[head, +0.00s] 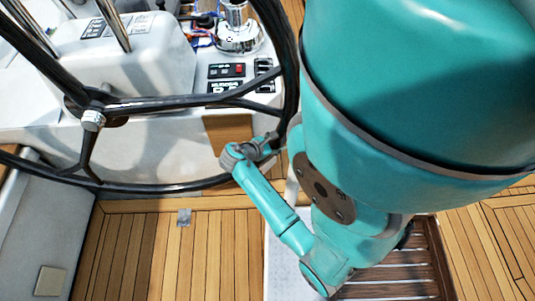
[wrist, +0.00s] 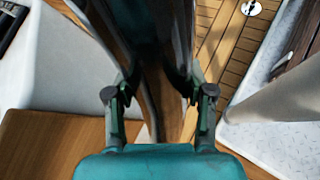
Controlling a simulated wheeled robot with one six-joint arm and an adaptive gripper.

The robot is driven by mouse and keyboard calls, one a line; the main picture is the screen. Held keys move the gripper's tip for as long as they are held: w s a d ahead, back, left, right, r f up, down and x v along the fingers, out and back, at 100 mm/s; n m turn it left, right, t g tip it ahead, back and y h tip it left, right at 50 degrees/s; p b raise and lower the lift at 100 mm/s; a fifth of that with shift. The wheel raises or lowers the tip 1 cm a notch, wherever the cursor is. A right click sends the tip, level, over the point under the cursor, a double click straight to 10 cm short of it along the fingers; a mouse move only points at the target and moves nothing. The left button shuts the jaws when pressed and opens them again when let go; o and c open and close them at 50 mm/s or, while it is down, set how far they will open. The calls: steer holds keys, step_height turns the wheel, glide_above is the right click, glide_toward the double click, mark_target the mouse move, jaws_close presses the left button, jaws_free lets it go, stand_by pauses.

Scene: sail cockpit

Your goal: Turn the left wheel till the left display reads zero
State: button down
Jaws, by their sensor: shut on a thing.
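A large black steering wheel (head: 180,103) fills the left of the head view, with dark spokes and a metal hub. My gripper (head: 274,140) is at the lower right of its rim. In the wrist view the dark glossy rim (wrist: 155,35) runs between the two fingers of my gripper (wrist: 160,97), which are shut on it. Small dark panels (head: 227,70) sit on the white console behind the wheel, one with a red spot. I cannot read any number on them or tell which one is the left display.
The white console (head: 140,62) carries a chrome fitting (head: 238,35) and metal bars behind the wheel. Wooden deck planks (head: 150,245) lie below, with a dark slatted grating (head: 385,272) at right. My arm covers much of the right side.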

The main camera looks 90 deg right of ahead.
steer(key=shift+g, duration=0.5)
steer(key=shift+s+r, duration=0.35)
steer(key=shift+r, duration=0.5)
steer(key=shift+s+r, duration=0.3)
steer(key=shift+r, duration=0.6)
steer(key=shift+s+r, duration=0.35)
steer(key=shift+r, duration=0.5)
steer(key=shift+c, duration=2.1)
jaws_free()
steer(key=shift+w, duration=0.1)
steer(key=shift+w+a+r, duration=0.3)
steer(key=shift+w, duration=0.15)
steer(key=v, duration=1)
steer(key=shift+a+r, duration=0.2)
steer(key=shift+a, duration=0.1)
steer(key=shift+w+f, duration=0.1)
steer(key=shift+w, duration=0.05)
